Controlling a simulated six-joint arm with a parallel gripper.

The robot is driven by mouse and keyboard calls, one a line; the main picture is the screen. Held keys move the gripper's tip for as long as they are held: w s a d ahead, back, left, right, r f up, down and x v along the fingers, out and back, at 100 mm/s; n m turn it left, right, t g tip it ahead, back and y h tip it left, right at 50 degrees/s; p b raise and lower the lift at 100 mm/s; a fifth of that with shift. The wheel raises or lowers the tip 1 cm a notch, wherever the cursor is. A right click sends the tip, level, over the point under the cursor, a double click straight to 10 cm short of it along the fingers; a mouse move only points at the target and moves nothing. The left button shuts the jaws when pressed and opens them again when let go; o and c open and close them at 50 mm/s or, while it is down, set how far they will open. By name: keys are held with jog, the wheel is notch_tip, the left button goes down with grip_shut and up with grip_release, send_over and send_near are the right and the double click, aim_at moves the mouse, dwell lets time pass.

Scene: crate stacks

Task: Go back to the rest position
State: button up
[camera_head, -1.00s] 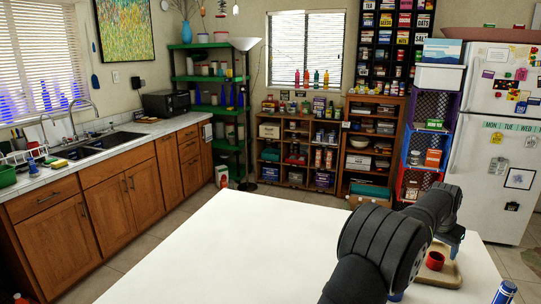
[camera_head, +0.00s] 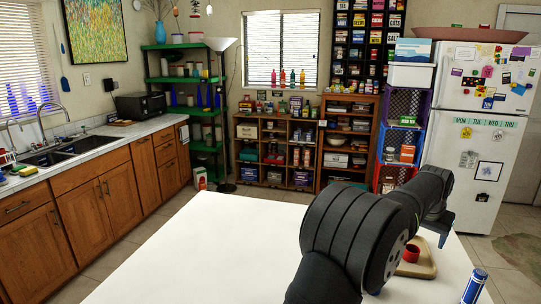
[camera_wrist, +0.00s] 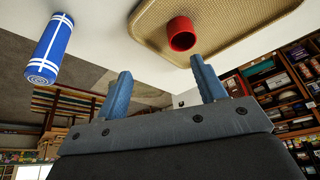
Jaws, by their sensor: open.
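My gripper (camera_wrist: 162,88) is open in the wrist view, with its two blue fingers apart and nothing between them. In the head view my dark arm reaches over the right side of the white table, and the gripper (camera_head: 440,228) is partly hidden behind it.
The white table (camera_head: 200,245) is bare left of my arm. Crates (camera_head: 405,145) are stacked beside the fridge (camera_head: 480,130) behind the table. Wooden counters (camera_head: 90,215) line the left.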

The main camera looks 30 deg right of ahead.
jog(key=w+a+f+n+t, duration=0.1)
jog(key=w+a+n, duration=0.1)
jog(key=w+a, duration=0.5)
jog(key=w+a+f+n, duration=0.1)
jog(key=w+a, duration=0.2)
jog(key=w, duration=0.7)
jog(key=w+a+f+n+t, duration=0.1)
jog(key=w+a+n, duration=0.1)
jog(key=w+a, duration=0.5)
jog(key=w+a+f+n, duration=0.1)
jog(key=w+a, duration=0.5)
jog(key=a, duration=0.1)
jog(key=w+a+f+n+y, duration=0.1)
jog(key=w+a+n, duration=0.1)
jog(key=w+a, duration=0.4)
jog(key=w+a+f+n+y, duration=0.1)
jog(key=w+a, duration=0.5)
jog(key=a, duration=0.1)
jog(key=shift+a+n+t, duration=0.3)
jog(key=shift+a+t, duration=0.1)
